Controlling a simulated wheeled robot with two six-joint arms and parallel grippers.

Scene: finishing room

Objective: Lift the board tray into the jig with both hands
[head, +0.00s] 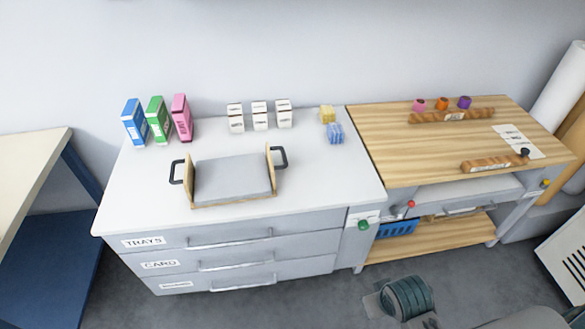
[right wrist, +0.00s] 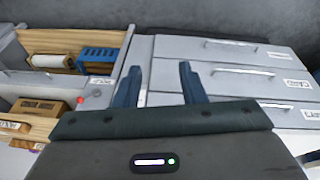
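The board tray (head: 230,203) stands on the white counter, left of its middle in the head view. It has wooden ends, a black handle (head: 176,172) on the left and another black handle (head: 280,157) on the right. A grey board (head: 232,176) lies in it. No gripper touches the tray. Two wooden rails, one at the back (head: 450,116) and one at the front (head: 492,164), lie apart on the wooden bench; I cannot tell if they form the jig. My right gripper (right wrist: 160,82) is open and empty in the right wrist view, facing the drawer fronts. My left gripper is not in view.
Three coloured boxes (head: 158,121), white cartons (head: 260,117) and small yellow and blue blocks (head: 335,133) stand along the counter's back. Coloured spools (head: 442,103) stand behind the back rail. The counter right of the tray is clear, up to the wooden bench (head: 398,156).

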